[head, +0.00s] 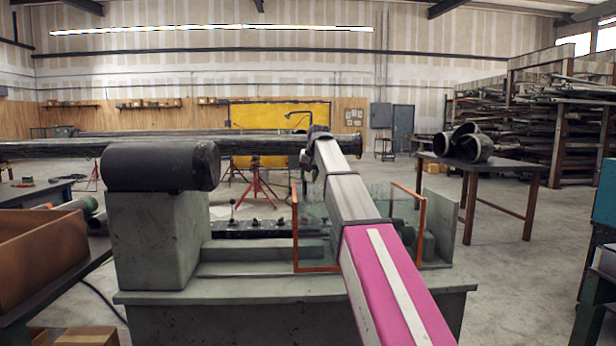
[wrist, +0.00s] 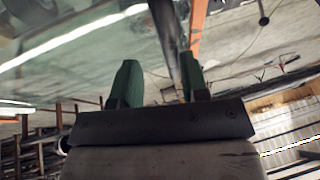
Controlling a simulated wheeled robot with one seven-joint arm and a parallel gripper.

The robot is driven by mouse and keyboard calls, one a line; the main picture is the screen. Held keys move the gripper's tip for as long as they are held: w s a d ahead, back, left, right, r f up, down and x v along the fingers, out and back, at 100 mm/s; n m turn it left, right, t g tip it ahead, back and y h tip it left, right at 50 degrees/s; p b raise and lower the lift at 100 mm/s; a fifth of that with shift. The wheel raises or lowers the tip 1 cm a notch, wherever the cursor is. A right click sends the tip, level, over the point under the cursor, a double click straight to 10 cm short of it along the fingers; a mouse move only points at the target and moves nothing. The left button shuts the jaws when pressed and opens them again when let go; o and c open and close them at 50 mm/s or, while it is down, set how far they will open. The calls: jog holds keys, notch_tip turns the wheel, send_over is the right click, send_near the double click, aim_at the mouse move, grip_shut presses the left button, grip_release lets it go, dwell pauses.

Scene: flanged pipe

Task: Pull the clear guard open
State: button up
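The clear guard (head: 314,222) stands on the green machine, a see-through panel with orange frame posts. My arm crosses in front of it and hides its middle. In the wrist view an orange frame post (wrist: 199,22) rises behind the right finger, and a clear panel (wrist: 70,62) fills the left side. My gripper (wrist: 158,78) has its two green fingers apart. A dark upright bar shows between them, nearer the right finger; I cannot tell whether it touches. In the head view my fingers are hidden by the arm.
The green machine (head: 155,240) has a dark rounded headstock cover (head: 160,166) at left. A long dark pipe (head: 60,147) runs behind. A brown bin (head: 40,255) stands at left, and a table (head: 480,165) with pipe pieces at right.

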jog(key=v, duration=1.2)
jog(key=shift+r, duration=0.2)
dwell(0.9)
dwell(0.5)
